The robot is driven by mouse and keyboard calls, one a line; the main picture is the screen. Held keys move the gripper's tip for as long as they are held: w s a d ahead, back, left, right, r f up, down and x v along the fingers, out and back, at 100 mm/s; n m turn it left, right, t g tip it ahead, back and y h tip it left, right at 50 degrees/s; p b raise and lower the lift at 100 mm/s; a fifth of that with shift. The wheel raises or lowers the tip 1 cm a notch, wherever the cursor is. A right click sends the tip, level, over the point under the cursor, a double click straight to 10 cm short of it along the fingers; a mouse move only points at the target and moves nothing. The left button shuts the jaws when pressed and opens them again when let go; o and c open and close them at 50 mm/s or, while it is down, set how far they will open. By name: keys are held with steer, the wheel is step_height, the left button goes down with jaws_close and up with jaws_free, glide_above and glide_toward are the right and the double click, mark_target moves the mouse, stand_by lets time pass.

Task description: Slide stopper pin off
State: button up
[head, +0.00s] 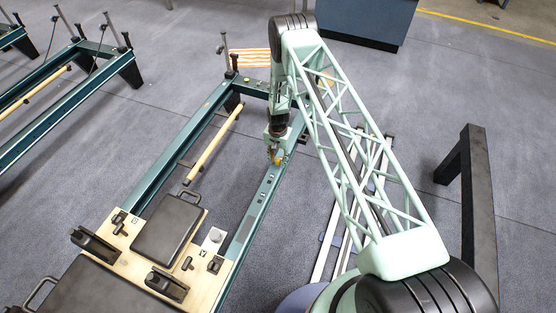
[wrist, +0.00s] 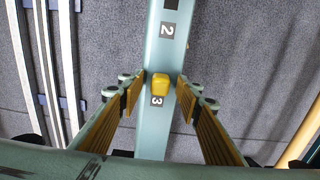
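The stopper pin (wrist: 160,84) is a small yellow block on the teal rail (wrist: 155,125), just beside a label reading 3. A label reading 2 is farther up the rail in the wrist view. My gripper (wrist: 161,79) is open, with a yellow-padded finger on each side of the pin and visible gaps between. I cannot tell whether the fingertips are level with the pin or above it. In the head view my gripper (head: 277,156) is over the right-hand rail (head: 252,213) of the reformer frame, and hides most of the pin.
The reformer carriage (head: 165,230) with black pads sits at the lower left. A wooden bar (head: 214,143) lies inside the frame. Pale rails (head: 335,225) run on the floor to the right, and a dark beam (head: 474,190) stands beyond. Another reformer (head: 60,85) is at upper left.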

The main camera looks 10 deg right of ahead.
mark_target(278, 160)
steer(key=c, duration=0.9)
steer(key=shift+r, duration=0.25)
steer(key=shift+c, duration=0.2)
steer(key=shift+r+p, duration=0.75)
steer(key=shift+r, duration=1.75)
